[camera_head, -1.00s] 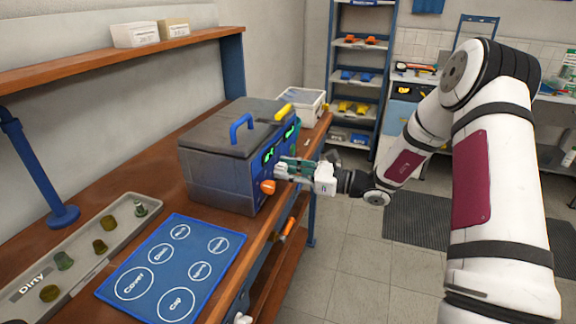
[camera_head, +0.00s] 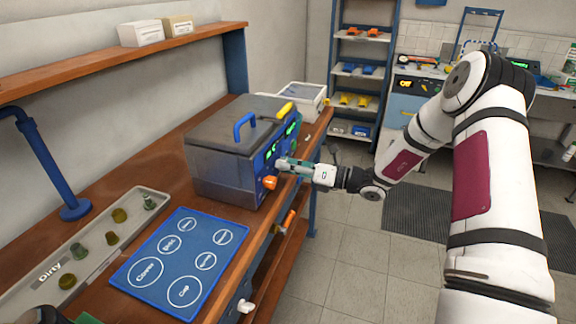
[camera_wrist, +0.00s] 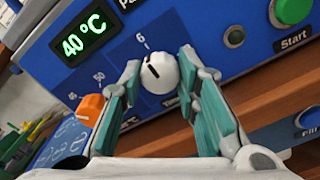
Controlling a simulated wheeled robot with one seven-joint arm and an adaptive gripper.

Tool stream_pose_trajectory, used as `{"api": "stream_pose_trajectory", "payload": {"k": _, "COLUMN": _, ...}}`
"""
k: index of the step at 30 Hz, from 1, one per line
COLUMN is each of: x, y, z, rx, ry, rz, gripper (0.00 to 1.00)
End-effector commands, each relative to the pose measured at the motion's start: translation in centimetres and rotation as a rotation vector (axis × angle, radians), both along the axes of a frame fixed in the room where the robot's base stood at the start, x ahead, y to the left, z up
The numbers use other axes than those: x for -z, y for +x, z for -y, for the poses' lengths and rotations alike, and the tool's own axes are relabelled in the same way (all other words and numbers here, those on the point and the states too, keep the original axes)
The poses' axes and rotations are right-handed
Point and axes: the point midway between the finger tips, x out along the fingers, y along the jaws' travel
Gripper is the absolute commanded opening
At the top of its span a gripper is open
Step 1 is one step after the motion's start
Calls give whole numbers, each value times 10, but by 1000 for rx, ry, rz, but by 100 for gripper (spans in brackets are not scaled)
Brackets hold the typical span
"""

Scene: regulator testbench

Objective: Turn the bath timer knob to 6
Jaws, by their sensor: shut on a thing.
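The bath (camera_head: 222,165) is a grey box with a blue front panel, on the wooden bench in the head view. The timer knob (camera_wrist: 160,73) is white and round with a short black mark, below a printed "6" (camera_wrist: 140,41). The mark points up and left, slightly left of the "6". My gripper (camera_wrist: 159,76) is shut on the knob, one finger on each side.
An orange knob (camera_wrist: 91,110) and a display reading 40 °C (camera_wrist: 84,34) are left of the timer knob. A green Start button (camera_wrist: 292,10) is at right. A blue mat (camera_head: 205,238) and a grey tray (camera_head: 150,196) with several small parts lie on the bench.

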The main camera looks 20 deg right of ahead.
Motion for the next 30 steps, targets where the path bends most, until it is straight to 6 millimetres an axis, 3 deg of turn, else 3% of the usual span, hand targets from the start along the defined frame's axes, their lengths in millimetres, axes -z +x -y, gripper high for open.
{"api": "stream_pose_trajectory", "payload": {"k": 14, "x": 1, "y": -1, "z": 0, "rx": -1, "ry": 5, "rz": -12, "gripper": 1}}
{"api": "stream_pose_trajectory", "payload": {"k": 15, "x": 1, "y": -1, "z": 0, "rx": -1, "ry": 5, "rz": -12, "gripper": 38}}
{"api": "stream_pose_trajectory", "payload": {"k": 17, "x": 1, "y": 0, "z": 0, "rx": 0, "ry": 5, "rz": -11, "gripper": 50}}
{"api": "stream_pose_trajectory", "payload": {"k": 26, "x": 0, "y": 0, "z": 1, "rx": 0, "ry": 5, "rz": -10, "gripper": 50}}
{"api": "stream_pose_trajectory", "payload": {"k": 30, "x": 0, "y": -6, "z": 10, "rx": 3, "ry": 6, "rz": -9, "gripper": 50}}
